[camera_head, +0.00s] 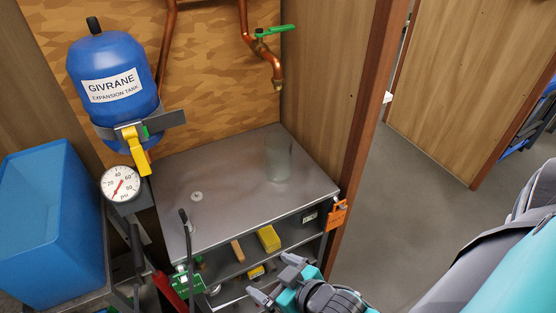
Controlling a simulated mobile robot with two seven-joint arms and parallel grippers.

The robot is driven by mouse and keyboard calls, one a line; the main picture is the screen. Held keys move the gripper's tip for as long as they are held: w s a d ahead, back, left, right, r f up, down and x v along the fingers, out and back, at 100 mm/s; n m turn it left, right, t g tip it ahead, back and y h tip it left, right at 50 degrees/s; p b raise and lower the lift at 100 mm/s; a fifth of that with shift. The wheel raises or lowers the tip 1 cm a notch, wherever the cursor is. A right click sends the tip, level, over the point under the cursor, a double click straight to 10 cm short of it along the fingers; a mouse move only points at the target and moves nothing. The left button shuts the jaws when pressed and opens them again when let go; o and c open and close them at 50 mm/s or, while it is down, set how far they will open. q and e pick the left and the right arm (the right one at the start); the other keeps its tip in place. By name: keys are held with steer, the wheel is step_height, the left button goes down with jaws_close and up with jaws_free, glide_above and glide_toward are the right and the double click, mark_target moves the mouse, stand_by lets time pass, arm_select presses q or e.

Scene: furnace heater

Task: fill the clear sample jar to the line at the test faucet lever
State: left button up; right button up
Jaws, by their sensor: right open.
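The clear sample jar (278,158) stands upright on the grey metal cabinet top (225,185), toward its back right. The copper faucet spout (278,84) points down from the wall above it, clearly apart from the jar. The green faucet lever (275,31) sits on the pipe higher up and lies roughly level, pointing right. The jar's line and any water in it cannot be made out. My right gripper (273,279) is open and empty in front of the cabinet, low in the picture and well below the jar and lever. My left gripper is not in view.
A blue expansion tank (112,75) with a yellow valve handle (135,150) and a pressure gauge (121,184) are at left. A blue bin (50,225) stands beside them. The shelf holds a yellow block (268,238). An orange tag (337,214) hangs at the cabinet's right corner.

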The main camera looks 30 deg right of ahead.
steer(key=c, duration=0.5)
steer(key=shift+d+r+g, duration=0.1)
steer(key=shift+r+g, duration=0.25)
steer(key=shift+g, duration=0.05)
steer(key=shift+c, duration=1.2)
steer(key=r+g, duration=0.1)
steer(key=s+d+r+g, duration=0.1)
steer(key=shift+s+r+h, duration=0.15)
steer(key=shift+r+h, duration=0.25)
steer(key=c, duration=0.4)
steer(key=m+t+h, duration=0.3)
steer(key=m+t, duration=0.7)
steer(key=m, duration=1.2)
glide_toward(285, 30)
steer(key=w, duration=0.7)
steer(key=w+d, duration=0.1)
steer(key=w, duration=0.2)
steer(key=shift+w+r+b, duration=0.1)
steer(key=shift+w+b, duration=0.2)
